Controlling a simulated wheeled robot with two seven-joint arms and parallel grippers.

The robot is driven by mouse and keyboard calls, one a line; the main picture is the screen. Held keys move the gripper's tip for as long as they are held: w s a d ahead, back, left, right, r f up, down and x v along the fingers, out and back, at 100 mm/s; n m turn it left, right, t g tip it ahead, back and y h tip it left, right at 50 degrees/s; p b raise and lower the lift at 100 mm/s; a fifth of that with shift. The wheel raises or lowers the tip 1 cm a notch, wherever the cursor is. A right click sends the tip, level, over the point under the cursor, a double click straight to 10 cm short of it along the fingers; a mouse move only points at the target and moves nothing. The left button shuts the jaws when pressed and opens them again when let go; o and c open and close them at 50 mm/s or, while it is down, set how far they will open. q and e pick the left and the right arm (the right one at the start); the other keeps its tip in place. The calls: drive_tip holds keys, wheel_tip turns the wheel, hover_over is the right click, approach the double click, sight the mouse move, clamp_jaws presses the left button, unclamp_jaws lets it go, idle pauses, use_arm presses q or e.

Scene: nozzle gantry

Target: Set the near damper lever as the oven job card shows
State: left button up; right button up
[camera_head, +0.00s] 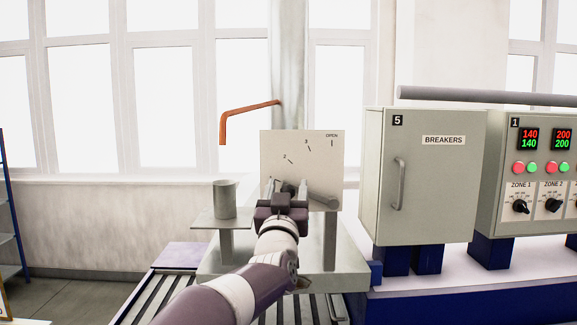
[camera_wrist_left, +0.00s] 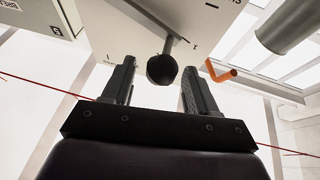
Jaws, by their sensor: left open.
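In the left wrist view, a lever with a round black knob (camera_wrist_left: 162,68) shows between the open fingertips of the gripper (camera_wrist_left: 155,82), apparently not clamped. The lever's setting cannot be read clearly. I cannot make out the job card. My right gripper is out of view.
A grey cup-like cylinder (camera_head: 224,198) stands on a small shelf left of the gripper. An orange bent pipe (camera_head: 246,108) is above. The breaker cabinet (camera_head: 422,180) stands close on the right, with the zone control panel (camera_head: 540,170) beyond it.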

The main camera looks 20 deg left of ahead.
use_arm(q)
drive_tip(key=p+x, duration=0.1)
drive_tip(key=x, duration=0.1)
drive_tip(key=shift+w, duration=0.3)
drive_tip(key=shift+w+a+f, duration=0.1)
drive_tip(key=shift+w+f, duration=0.05)
drive_tip(key=shift+w, duration=0.35)
drive_tip(key=shift+s, duration=0.3)
clamp_jaws()
drive_tip(key=r+m+h, duration=0.1)
drive_tip(key=d+r+m+h, duration=0.1)
drive_tip(key=m, duration=0.1)
drive_tip(key=d+r+m+p, duration=0.1)
drive_tip(key=m, duration=0.1)
drive_tip(key=shift+w+d+r+g+h, duration=0.2)
drive_tip(key=shift+w+r+g+h, duration=0.1)
drive_tip(key=shift+h, duration=0.1)
drive_tip(key=shift+d+m, duration=0.25)
drive_tip(key=shift+m, duration=0.45)
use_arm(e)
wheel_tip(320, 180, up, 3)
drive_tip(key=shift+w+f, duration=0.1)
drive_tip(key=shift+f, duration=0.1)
